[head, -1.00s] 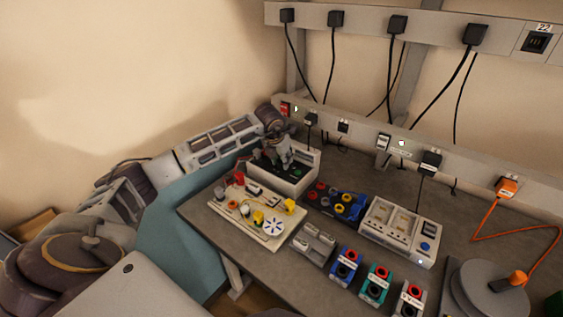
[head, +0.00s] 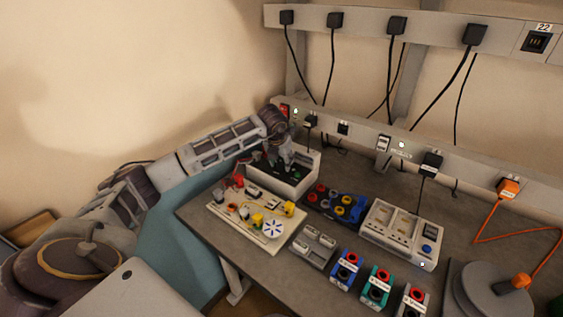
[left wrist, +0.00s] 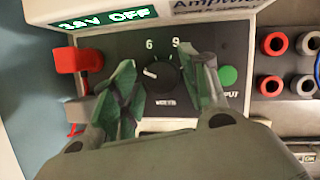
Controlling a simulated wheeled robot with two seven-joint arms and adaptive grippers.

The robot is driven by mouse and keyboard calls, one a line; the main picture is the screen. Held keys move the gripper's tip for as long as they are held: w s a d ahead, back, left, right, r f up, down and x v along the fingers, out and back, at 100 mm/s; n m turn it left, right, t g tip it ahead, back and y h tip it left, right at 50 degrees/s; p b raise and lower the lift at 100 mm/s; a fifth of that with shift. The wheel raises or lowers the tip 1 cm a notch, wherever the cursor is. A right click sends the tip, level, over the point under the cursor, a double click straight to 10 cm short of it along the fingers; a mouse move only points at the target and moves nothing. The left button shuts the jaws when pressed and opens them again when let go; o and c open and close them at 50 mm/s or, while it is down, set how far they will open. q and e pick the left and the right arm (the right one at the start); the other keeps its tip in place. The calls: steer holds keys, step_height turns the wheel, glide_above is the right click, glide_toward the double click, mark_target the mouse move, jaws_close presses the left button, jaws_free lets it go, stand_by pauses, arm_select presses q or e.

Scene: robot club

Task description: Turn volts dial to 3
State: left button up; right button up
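The volts dial (left wrist: 161,76) is a round black knob with a white pointer mark on a dark panel. The pointer points left and slightly up; the numbers 6 and 9 show above, and other numbers are hidden behind my fingers. The display (left wrist: 108,17) of the power supply (head: 298,183) reads about 3.8V OFF. My left gripper (head: 283,166) is at the front of the power supply. In the left wrist view its green-padded fingers stand on both sides of the dial, open, with narrow gaps to it. My right gripper is not in view.
A green output button (left wrist: 228,76) sits right of the dial, and a red plug (left wrist: 78,60) sits at its left. A cream circuit board (head: 225,212) lies in front of the power supply.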

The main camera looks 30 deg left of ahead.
arm_select(q)
steer(key=shift+o, duration=0.4)
steer(key=shift+f, duration=0.1)
steer(key=shift+s+r, duration=0.1)
steer(key=shift+r, duration=0.1)
steer(key=v, duration=1.1)
steer(key=shift+r, duration=0.3)
steer(key=shift+s+d+r, duration=0.1)
step_height(320, 180, up, 9)
steer(key=p, duration=0.9)
